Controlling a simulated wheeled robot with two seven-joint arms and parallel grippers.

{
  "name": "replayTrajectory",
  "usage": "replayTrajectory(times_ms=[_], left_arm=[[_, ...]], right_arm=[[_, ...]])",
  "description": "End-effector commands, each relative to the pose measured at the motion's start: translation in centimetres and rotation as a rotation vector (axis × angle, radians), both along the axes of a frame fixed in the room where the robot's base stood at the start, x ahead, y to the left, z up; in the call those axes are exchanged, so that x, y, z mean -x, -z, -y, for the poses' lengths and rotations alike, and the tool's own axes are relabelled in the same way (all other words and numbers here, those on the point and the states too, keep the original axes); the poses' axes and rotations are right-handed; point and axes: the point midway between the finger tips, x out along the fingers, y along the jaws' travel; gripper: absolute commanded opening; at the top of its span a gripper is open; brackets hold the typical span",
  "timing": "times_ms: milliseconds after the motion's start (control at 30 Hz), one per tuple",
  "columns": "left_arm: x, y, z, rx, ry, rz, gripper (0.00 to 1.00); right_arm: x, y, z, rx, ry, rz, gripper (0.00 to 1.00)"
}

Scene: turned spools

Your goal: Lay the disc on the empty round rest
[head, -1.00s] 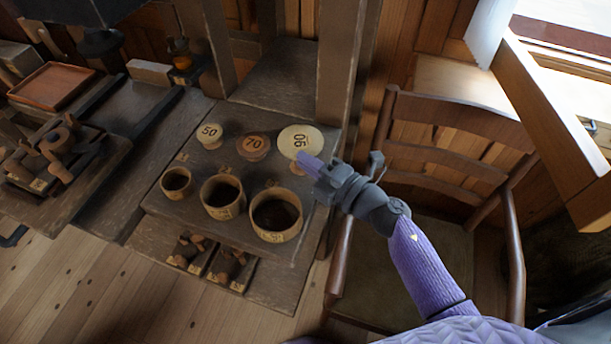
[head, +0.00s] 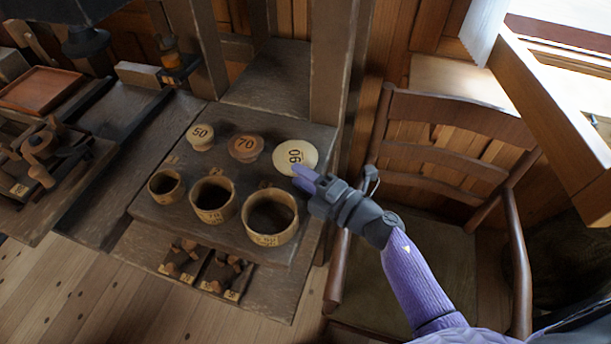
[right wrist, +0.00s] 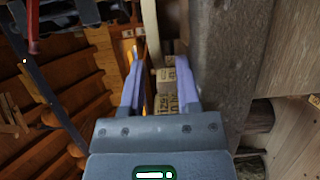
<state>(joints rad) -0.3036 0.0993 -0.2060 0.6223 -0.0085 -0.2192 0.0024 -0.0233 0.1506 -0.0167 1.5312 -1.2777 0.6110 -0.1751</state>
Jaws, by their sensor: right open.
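The pale disc marked 90 (head: 297,155) lies face up at the back right of the wooden stand, in line with the round pieces marked 50 (head: 200,134) and 70 (head: 245,147). Whatever is beneath the disc is hidden by it. My right gripper (head: 304,178) is open at the disc's front right edge, its fingertips overlapping that edge in the head view; I cannot tell whether they touch it. In the right wrist view, the open fingers (right wrist: 160,85) spread apart with pale lettered pieces (right wrist: 166,102) showing beyond them. My left gripper is out of view.
Three open wooden cups, small (head: 166,187), middle (head: 214,200) and large (head: 271,218), stand in front of the disc row. A wooden chair (head: 450,115) is close on the right. Trays of small wooden parts (head: 225,272) lie below the cups.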

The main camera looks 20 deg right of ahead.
Motion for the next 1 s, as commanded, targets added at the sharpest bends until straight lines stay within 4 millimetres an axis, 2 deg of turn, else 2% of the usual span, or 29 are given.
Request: replayTrajectory(times_ms=[67,167,600,700,867,933,967,1000], left_arm=[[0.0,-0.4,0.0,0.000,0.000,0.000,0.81],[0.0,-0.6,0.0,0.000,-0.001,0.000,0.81],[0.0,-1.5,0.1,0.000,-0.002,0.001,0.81],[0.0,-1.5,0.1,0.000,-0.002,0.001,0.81],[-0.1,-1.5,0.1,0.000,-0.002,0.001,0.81],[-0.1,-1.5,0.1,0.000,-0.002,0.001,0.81],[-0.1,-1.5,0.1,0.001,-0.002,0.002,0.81],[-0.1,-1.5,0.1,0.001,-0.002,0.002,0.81]], right_arm=[[0.0,-0.4,0.0,0.001,0.000,-0.001,0.45],[1.1,-0.3,0.8,0.002,0.002,-0.005,0.45],[8.8,-0.3,6.2,0.001,0.001,-0.004,0.45],[9.6,-0.3,6.8,0.001,0.001,-0.003,0.45],[9.8,-0.2,7.0,-0.007,0.009,-0.010,0.45],[9.7,2.2,7.7,-0.102,0.097,-0.113,0.45],[9.8,4.5,8.3,-0.176,0.175,-0.205,0.45],[10.5,8.4,9.0,-0.293,0.307,-0.363,0.45]])
